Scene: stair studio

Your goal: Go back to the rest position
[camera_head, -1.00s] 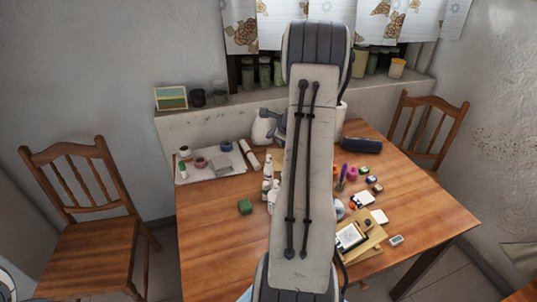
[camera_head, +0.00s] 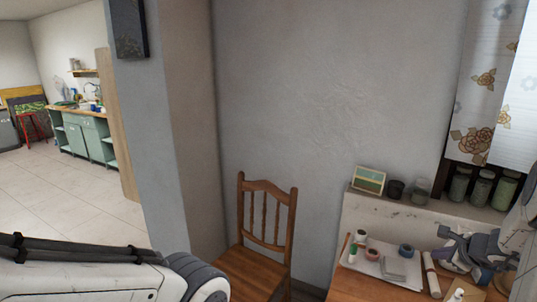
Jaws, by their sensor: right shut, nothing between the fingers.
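One of my arm links lies across the bottom left, and the gripper of my left arm is not in view.
A wooden chair (camera_head: 262,262) stands left of the table. A white tray (camera_head: 365,268) holds tape rolls and small items, beside a white roll (camera_head: 431,275). The ledge carries a picture frame (camera_head: 369,180) and jars (camera_head: 481,190). Open tiled floor (camera_head: 70,200) lies at left.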

